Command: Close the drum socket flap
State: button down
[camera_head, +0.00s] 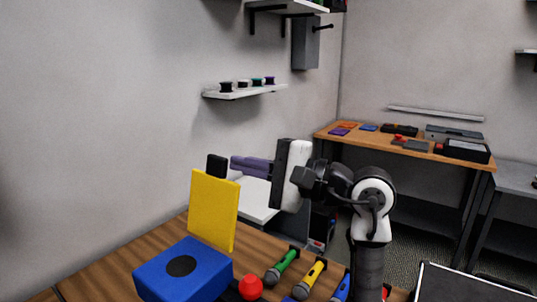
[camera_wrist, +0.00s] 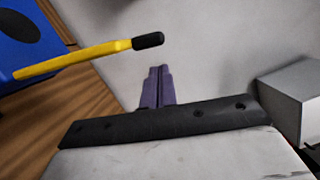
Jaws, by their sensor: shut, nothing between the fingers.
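The drum socket is a blue box (camera_head: 184,272) with a black round opening (camera_head: 181,266) on top. Its yellow flap (camera_head: 213,210) stands upright, open, at the box's far right edge, with a black tab (camera_head: 217,166) on its top. My gripper (camera_head: 234,163) has purple fingers, shut and empty, pointing left just right of the tab. In the wrist view the fingers (camera_wrist: 159,72) are together. There the flap (camera_wrist: 85,58) is nearly edge-on, its black tab (camera_wrist: 148,40) beyond the fingertips. Part of the blue box (camera_wrist: 25,40) shows at the left. I cannot tell whether the fingers touch the tab.
A red knob (camera_head: 251,287) and several microphone-like handles, green (camera_head: 283,264) and yellow (camera_head: 310,280) among them, lie at the front of the wooden table (camera_head: 95,275). A wall shelf (camera_head: 245,91) with small spools is above. A second bench (camera_head: 350,133) stands behind at right.

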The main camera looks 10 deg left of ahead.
aim_at(227, 168)
jog(key=shift+s+a+r, duration=0.15)
jog(key=shift+s+a, duration=0.1)
jog(key=shift+s, duration=0.5)
jog(key=shift+s, duration=0.1)
jog(key=b, duration=0.1)
jog(key=s+n+b, duration=0.2)
jog(key=shift+a+r, duration=0.25)
jog(key=shift+a, duration=0.1)
jog(key=s+a+f+n+h+b, duration=0.1)
jog(key=s+n+b, duration=0.2)
jog(key=s+b, duration=0.1)
jog(key=s+a+f+n+t+h+b, duration=0.1)
jog(key=s+a+n+b, duration=0.1)
jog(key=s+n+b, duration=0.2)
jog(key=s+a+f+n+h+b, duration=0.1)
jog(key=s+a+f+n+b, duration=0.1)
jog(key=s+n+b, duration=0.2)
jog(key=shift+s+t, duration=0.3)
jog(key=shift+s, duration=0.45)
jog(key=s+a+f+n+t+h+b, duration=0.1)
jog(key=s+f+n+b, duration=0.2)
jog(key=f+n+b, duration=0.1)
jog(key=shift+s+f+b, duration=0.2)
jog(key=shift+f+b, duration=0.25)
jog(key=shift+f, duration=0.85)
jog(key=shift+a, duration=0.1)
